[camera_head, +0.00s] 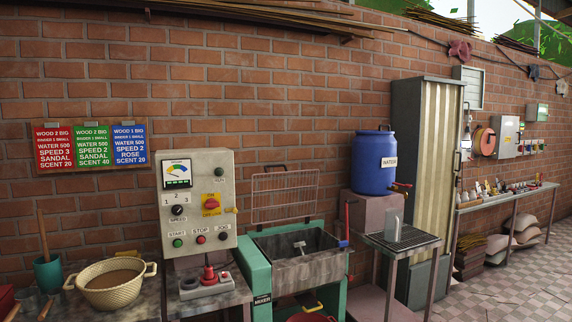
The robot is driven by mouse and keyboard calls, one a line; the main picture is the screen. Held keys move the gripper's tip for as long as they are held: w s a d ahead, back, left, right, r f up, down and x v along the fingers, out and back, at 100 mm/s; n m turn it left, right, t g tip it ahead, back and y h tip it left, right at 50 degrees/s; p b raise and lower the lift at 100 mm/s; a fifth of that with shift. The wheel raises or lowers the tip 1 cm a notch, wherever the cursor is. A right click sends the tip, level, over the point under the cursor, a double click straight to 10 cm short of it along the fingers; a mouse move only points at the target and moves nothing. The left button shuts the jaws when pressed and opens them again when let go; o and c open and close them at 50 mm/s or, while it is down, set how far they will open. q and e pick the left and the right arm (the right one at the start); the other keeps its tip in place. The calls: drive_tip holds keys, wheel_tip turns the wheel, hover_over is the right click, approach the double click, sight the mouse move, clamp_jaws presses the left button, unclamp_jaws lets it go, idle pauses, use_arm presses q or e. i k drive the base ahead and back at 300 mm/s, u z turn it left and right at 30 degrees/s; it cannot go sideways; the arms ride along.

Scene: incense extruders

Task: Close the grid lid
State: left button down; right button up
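The grid lid (285,192) is a thin wire grille in a metal frame. It stands raised and nearly upright at the back of the mixer's grey trough (320,270), against the brick wall. The trough is open at the top, and a grey mixing paddle (300,247) shows inside it. The mixer's body (257,282) is green. A red lever with a blue end (345,241) stands at the trough's right side. Neither of my grippers is in this view.
A control panel (198,202) stands left of the mixer, with a red-topped switch box (205,285) below it. A woven basket (110,286) is further left. A blue water barrel (373,163) and a metal stand (400,241) are on the right. The tiled floor (500,283) at right is mostly clear.

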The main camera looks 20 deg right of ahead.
sight(259, 226)
drive_tip(key=z, duration=0.65)
drive_tip(key=i, duration=0.5)
drive_tip(key=z, duration=1.05)
drive_tip(key=i, duration=2.35)
drive_tip(key=u, duration=0.45)
